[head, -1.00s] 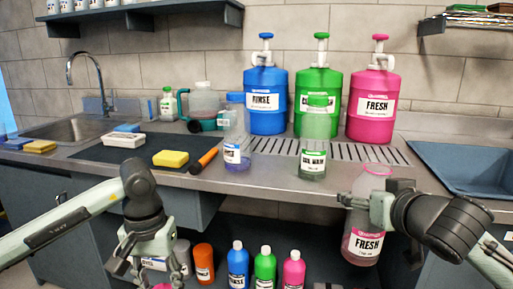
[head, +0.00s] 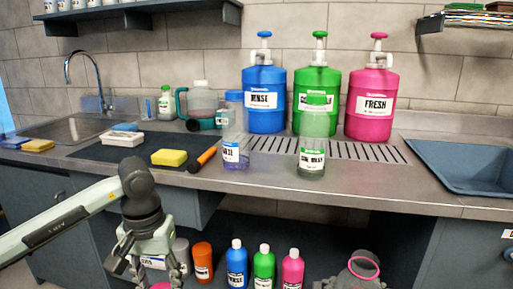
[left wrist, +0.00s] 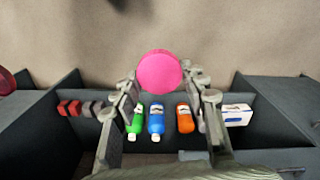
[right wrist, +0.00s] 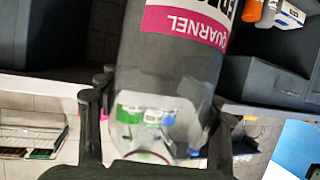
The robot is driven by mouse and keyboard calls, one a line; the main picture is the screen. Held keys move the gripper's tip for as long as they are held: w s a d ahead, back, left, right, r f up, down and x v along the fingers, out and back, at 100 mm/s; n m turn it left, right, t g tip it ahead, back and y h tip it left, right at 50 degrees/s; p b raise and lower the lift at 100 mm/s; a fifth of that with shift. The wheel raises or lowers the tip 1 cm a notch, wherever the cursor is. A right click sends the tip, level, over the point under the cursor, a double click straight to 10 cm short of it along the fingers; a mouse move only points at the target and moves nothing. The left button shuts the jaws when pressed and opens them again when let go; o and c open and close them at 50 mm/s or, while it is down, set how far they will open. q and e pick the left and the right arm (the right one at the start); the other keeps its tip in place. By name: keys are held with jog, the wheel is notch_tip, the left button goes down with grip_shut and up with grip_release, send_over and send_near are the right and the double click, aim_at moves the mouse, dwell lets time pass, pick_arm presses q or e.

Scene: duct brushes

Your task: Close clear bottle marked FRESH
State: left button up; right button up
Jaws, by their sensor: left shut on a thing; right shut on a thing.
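The clear bottle marked FRESH is held by my right gripper (right wrist: 160,108), which is shut around it. In the right wrist view the bottle (right wrist: 165,70) fills the middle, with part of its pink QUARNEL label upside down. In the head view its open mouth shows as a pink ring (head: 364,266) at the bottom edge; the rest is cut off or hidden. My left gripper (left wrist: 165,92) is shut on a round pink cap (left wrist: 158,72). In the head view the cap (head: 161,286) barely shows at the bottom edge. Cap and bottle are well apart.
Blue (head: 264,98), green (head: 330,80) and pink (head: 371,105) pump jugs stand at the back of the counter. Two capped clear bottles (head: 235,130) (head: 313,140) stand in front of them. Several small bottles (head: 264,265) stand on the lower shelf between my arms.

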jog(key=shift+a, duration=0.1)
jog(key=s+a+r+n+g+y, duration=0.1)
jog(key=s+a+n+g+y, duration=0.1)
jog(key=a+n+y, duration=0.6)
jog(key=a+g, duration=0.1)
jog(key=a, duration=0.4)
jog(key=shift+a+y, duration=0.2)
jog(key=shift+y, duration=0.2)
pick_arm(q)
jog(key=s+d+r, duration=0.2)
jog(key=d+r, duration=0.8)
jog(key=d, duration=0.2)
jog(key=s+d+r+m, duration=0.1)
jog(key=d+r, duration=0.8)
jog(key=d, duration=0.4)
jog(key=shift+s+r, duration=0.35)
jog(key=shift+s, duration=0.05)
jog(key=shift+f, duration=2)
